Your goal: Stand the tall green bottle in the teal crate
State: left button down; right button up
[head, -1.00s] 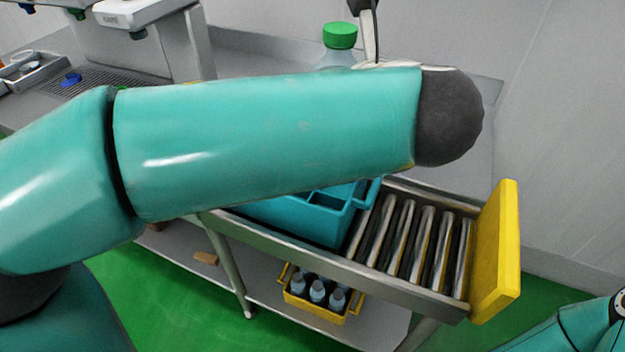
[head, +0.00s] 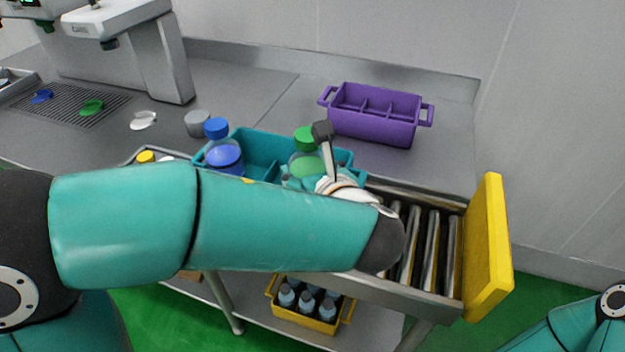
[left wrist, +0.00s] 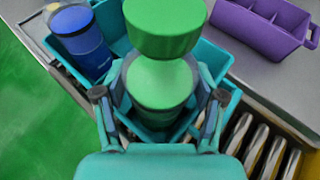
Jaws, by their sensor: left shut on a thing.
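The tall green bottle has a green cap and green contents (head: 305,163); it also shows large in the left wrist view (left wrist: 160,82). My left gripper (left wrist: 158,97) is shut around its sides, and the bottle looks roughly upright. It is over or inside the right end of the teal crate (head: 262,147), which also shows in the left wrist view (left wrist: 217,58). I cannot tell whether its base touches the crate floor; the base is hidden. A blue bottle (head: 224,155) stands at the crate's left end. My forearm hides the crate's front. My right gripper is out of view.
A purple divided crate (head: 375,112) stands behind on the counter. Metal rollers (head: 432,240) and a yellow end plate (head: 488,250) are to the right. A grey cup (head: 198,123) is behind left. A yellow crate (head: 318,322) with bottles sits on the lower shelf.

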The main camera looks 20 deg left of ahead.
pick_arm(q)
notch_tip(320, 180, down, 2)
jog(key=shift+c, duration=0.5)
grip_release()
jog(key=v, duration=1.2)
